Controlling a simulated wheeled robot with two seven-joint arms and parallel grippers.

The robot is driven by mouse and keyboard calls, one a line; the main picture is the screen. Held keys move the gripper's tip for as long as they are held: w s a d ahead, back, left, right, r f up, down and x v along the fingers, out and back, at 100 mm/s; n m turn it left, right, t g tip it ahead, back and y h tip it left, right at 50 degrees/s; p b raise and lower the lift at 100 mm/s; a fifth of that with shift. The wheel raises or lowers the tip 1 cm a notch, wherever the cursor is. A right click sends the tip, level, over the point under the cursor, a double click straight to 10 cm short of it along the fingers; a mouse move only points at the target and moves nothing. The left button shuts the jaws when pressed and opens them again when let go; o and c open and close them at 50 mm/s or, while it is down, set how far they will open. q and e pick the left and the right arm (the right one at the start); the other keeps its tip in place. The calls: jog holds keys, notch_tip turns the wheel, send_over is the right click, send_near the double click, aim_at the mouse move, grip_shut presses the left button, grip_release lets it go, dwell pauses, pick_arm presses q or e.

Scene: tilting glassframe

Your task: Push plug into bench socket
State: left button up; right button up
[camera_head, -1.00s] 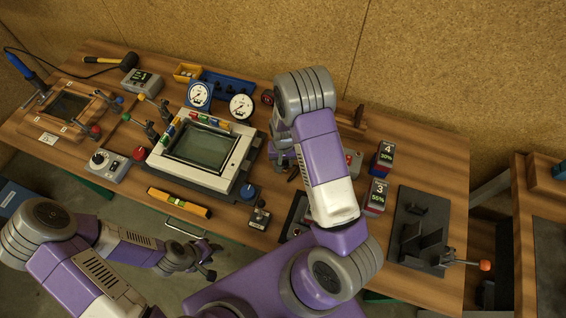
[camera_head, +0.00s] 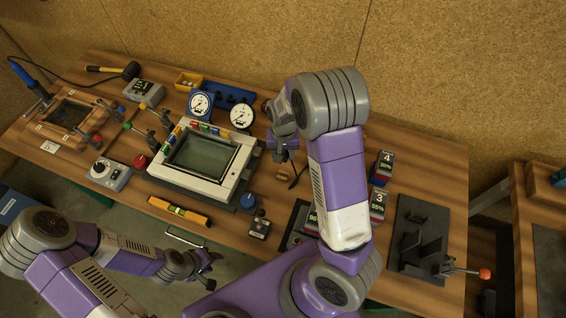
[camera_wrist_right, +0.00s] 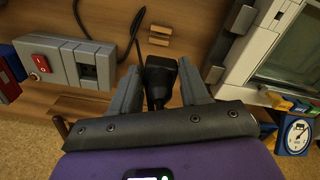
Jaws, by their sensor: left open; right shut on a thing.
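The black plug (camera_wrist_right: 160,74) sits between the fingers of my right gripper (camera_wrist_right: 160,88), which is shut on it. Its black cable (camera_wrist_right: 136,28) curves up and away in the right wrist view. The grey socket box (camera_wrist_right: 62,58) with a red switch lies left of the plug there, and its dark socket opening (camera_wrist_right: 88,71) is apart from the plug. In the head view my right arm covers the socket box, and the plug is not clear. My left gripper (camera_head: 207,270) is open and empty, low in front of the bench.
A framed glass panel (camera_head: 200,158) stands on the bench (camera_head: 262,217), left of my right arm. Two round gauges (camera_head: 241,117) are behind it. Numbered blocks (camera_head: 377,204) and a black fixture (camera_head: 424,245) are to the right. A yellow level (camera_head: 178,212) lies at the front.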

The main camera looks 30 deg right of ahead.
notch_tip(320, 180, up, 5)
jog(key=shift+r, duration=0.1)
jog(key=shift+r+p, duration=0.35)
jog(key=shift+r, duration=0.3)
jog(key=shift+r+p, duration=2.1)
jog(key=shift+r, duration=0.3)
jog(key=shift+d+f, duration=0.3)
jog(key=shift+d, duration=0.15)
jog(key=s+d+f+p, duration=0.2)
jog(key=s+d+f, duration=0.2)
jog(key=d+f, duration=0.7)
jog(key=d, duration=0.3)
jog(key=shift+s, duration=0.15)
